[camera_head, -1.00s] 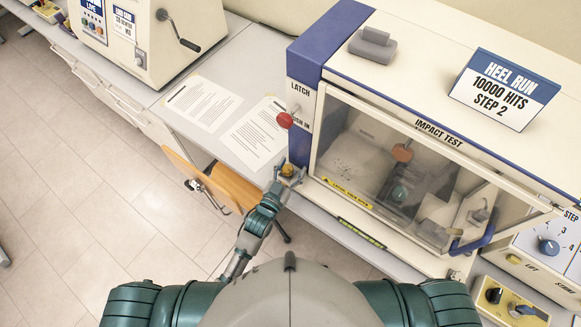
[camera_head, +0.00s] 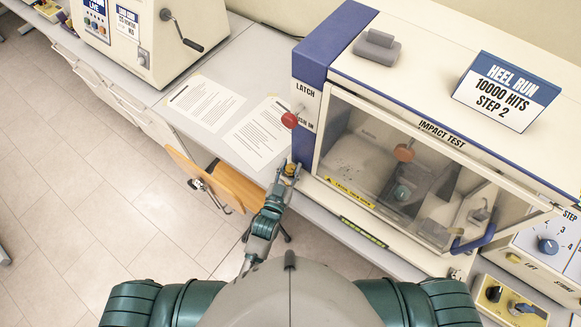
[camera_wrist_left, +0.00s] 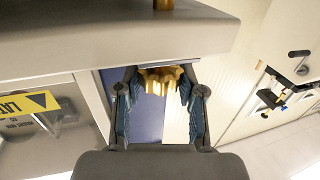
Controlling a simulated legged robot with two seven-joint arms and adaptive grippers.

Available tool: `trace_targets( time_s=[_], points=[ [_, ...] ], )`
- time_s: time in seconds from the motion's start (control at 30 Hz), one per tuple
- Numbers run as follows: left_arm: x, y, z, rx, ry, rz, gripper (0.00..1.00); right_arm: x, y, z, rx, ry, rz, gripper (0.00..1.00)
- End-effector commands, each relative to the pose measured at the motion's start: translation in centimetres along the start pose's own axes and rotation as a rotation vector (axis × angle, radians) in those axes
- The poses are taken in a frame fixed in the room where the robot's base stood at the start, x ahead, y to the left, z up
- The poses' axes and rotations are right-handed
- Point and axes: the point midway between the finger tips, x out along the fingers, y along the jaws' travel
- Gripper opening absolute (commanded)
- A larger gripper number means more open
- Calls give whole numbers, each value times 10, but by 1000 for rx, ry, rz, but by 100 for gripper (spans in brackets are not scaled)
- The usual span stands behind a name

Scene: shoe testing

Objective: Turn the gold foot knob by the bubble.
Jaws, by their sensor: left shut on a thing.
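The gold foot knob (camera_wrist_left: 162,80) shows in the left wrist view, a lobed brass-coloured knob under the grey slab-like edge. My left gripper (camera_wrist_left: 160,92) is shut on it, with a blue-padded finger on each side. In the head view my left gripper (camera_head: 287,175) is at the near left corner of the impact test machine (camera_head: 455,140), where a bit of the gold knob shows at its tips. The bubble cannot be made out clearly; a yellow-green strip (camera_head: 363,232) lies along the machine's front base. My right gripper is not in view.
A red latch knob (camera_head: 289,120) sticks out above my left gripper. Printed sheets (camera_head: 258,134) lie on the bench to the left. A wooden chair (camera_head: 236,186) stands below the bench. A control box (camera_head: 510,298) sits at the lower right.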

Motion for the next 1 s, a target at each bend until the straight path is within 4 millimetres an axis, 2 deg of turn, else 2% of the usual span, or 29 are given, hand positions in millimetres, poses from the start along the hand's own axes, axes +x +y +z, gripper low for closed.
trace_targets(
  time_s=[0.17, 0.2, 0.3, 0.53, 0.67, 0.77, 1.0],
  points=[
    [0, 0, 0, 0, 0, 0, 4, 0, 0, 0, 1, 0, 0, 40],
    [1, 0, 0, 0, 0, 0, 41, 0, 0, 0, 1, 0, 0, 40],
    [1, 1, 0, 0, 0, 1, 65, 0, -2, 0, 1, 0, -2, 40],
    [0, 1, 0, 0, 0, 2, 65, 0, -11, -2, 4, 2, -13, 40],
    [-3, 1, 0, 0, 0, 2, 65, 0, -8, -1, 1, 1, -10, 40],
    [-15, 1, 2, 0, -3, 2, 65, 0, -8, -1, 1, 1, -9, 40],
    [-68, 1, 2, 0, -4, 3, 65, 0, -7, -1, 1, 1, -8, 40]
  ],
)
